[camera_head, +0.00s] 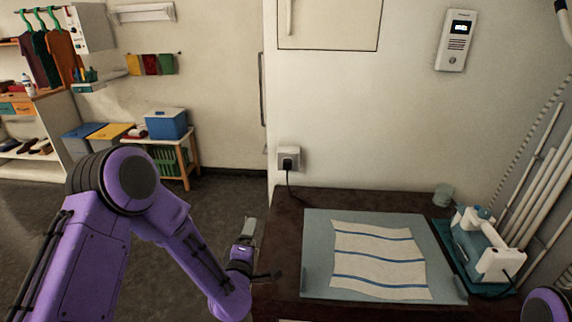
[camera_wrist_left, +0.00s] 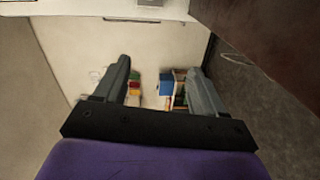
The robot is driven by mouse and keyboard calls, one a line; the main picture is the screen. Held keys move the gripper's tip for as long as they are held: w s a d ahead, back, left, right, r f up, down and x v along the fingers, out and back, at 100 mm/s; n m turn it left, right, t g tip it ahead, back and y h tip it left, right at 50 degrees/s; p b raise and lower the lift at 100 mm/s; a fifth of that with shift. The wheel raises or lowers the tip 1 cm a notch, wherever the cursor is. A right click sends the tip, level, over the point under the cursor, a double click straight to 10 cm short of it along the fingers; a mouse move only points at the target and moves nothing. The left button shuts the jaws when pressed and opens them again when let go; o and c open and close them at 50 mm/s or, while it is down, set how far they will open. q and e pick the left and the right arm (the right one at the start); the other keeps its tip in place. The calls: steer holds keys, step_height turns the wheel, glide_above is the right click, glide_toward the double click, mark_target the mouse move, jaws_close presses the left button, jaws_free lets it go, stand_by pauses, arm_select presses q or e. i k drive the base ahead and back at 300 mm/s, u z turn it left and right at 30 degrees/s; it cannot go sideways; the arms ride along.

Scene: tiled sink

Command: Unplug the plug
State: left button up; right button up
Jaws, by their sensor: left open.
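The plug (camera_head: 289,163) is a dark plug sitting in a pale socket on the white wall, just above the back left corner of the dark table. Its dark cord runs down from it behind the table edge. My left gripper (camera_head: 250,230) is below and left of the plug, beside the table's left edge and apart from the plug. In the left wrist view its two grey fingers (camera_wrist_left: 160,68) are spread with nothing between them. I cannot make out the plug in that view. My right gripper is out of view.
The dark table (camera_head: 285,225) carries a grey-blue board (camera_head: 318,222) with a striped cloth (camera_head: 380,262). A low shelf with a blue box (camera_head: 166,124) stands at the far left. The floor between is clear.

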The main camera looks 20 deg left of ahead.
mark_target(287, 163)
steer(key=i, duration=0.85)
